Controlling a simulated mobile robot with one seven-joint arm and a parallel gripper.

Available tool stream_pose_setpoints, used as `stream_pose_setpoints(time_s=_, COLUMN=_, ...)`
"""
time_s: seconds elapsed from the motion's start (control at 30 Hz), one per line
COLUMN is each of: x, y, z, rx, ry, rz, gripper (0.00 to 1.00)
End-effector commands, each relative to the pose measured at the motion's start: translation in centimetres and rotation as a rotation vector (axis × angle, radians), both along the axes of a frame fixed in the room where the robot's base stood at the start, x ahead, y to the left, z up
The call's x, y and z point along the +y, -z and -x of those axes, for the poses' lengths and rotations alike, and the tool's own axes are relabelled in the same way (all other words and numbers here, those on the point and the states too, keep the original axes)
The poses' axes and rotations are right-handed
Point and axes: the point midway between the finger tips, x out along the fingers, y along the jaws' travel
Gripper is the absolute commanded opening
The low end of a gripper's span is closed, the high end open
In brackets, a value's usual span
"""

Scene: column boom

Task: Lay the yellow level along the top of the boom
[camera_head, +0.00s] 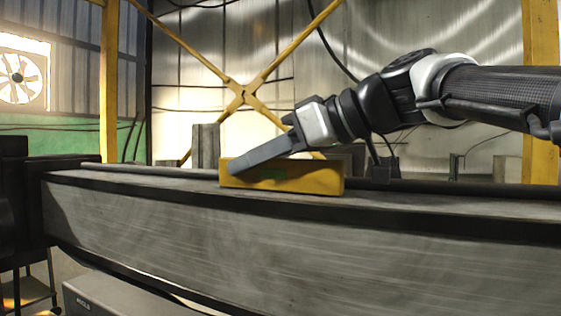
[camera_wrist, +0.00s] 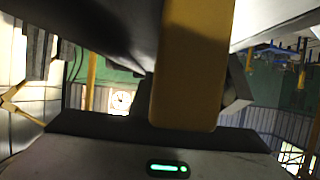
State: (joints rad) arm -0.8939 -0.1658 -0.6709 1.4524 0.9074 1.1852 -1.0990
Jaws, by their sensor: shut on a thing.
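The yellow level (camera_head: 310,178) is a long block with a small green patch on its side. In the head view it sits on or just above the top of the grey boom (camera_head: 130,181), lengthwise along it; I cannot tell whether it touches all along. My gripper (camera_head: 236,170) reaches in from the upper right, with a finger across the near face of the level, and is shut on it. The far finger is hidden behind the level. In the wrist view the level (camera_wrist: 190,75) fills the upper middle, with the gripper body and its green light below it.
The boom's top has dark edges and bare room left and right of the level. Grey upright blocks (camera_head: 206,146) stand behind the boom. A dark structure (camera_head: 20,200) meets its left end. A yellow cross brace (camera_head: 243,93) and a fan (camera_head: 18,78) are in the background.

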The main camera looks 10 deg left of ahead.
Motion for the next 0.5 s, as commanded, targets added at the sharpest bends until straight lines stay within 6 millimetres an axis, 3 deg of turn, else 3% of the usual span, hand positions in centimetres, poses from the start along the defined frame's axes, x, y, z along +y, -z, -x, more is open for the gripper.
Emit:
stream_pose_setpoints(time_s=0.3, x=-0.01, y=0.1, z=0.0, rx=0.0, ry=0.0, rz=-0.001, gripper=0.0)
stream_pose_setpoints(time_s=0.33, x=-0.01, y=0.1, z=0.0, rx=0.0, ry=0.0, rz=-0.001, gripper=0.2)
stream_pose_setpoints(time_s=0.43, x=-0.02, y=0.11, z=0.0, rx=0.0, ry=0.0, rz=-0.001, gripper=0.37)
stream_pose_setpoints(time_s=0.5, x=-0.02, y=0.11, z=0.0, rx=0.0, ry=0.0, rz=-0.001, gripper=0.39)
